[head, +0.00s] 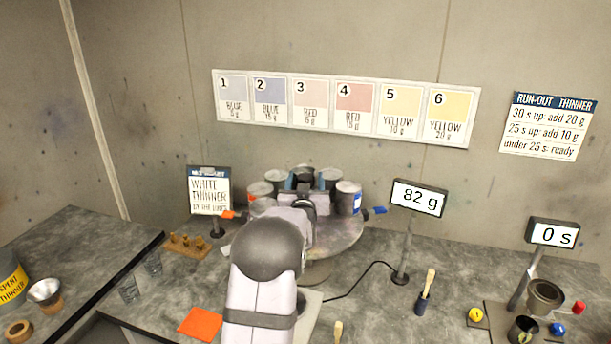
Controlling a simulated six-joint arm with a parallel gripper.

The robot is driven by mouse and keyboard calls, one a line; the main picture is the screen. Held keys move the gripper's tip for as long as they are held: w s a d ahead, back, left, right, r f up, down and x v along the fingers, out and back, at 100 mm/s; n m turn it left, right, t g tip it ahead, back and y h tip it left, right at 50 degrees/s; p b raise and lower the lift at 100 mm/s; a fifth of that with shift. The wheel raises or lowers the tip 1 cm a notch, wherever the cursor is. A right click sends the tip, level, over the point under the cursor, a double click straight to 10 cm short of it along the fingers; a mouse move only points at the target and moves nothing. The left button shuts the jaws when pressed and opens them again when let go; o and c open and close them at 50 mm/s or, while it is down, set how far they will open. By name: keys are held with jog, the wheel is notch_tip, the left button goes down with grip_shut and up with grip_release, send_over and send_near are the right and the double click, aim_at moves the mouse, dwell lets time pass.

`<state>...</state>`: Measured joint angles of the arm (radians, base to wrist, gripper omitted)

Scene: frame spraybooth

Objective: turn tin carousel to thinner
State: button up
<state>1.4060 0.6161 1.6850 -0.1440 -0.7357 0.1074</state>
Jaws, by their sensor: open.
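The tin carousel (342,243) is a round grey turntable at the back middle of the bench. Several tins stand around it, among them a grey-lidded tin at its left (261,190) and a tin with a blue-and-white label at its right (347,198). An orange tab (228,214) sticks out at the left and a blue tab (379,210) at the right. My arm covers the carousel's front and middle. My gripper (303,182) is over the carousel among the tins, open, its fingertips mostly hidden. I cannot tell which tin is thinner or whether the gripper touches anything.
A "WHITE THINNER" card (209,190) stands behind left. A scale display (418,198) reads 82 g; a timer (553,233) reads 0 s. A spent thinner can (11,280) is far left.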

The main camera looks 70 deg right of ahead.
jog(key=shift+d, duration=0.2)
jog(key=shift+c, duration=0.3)
grip_shut()
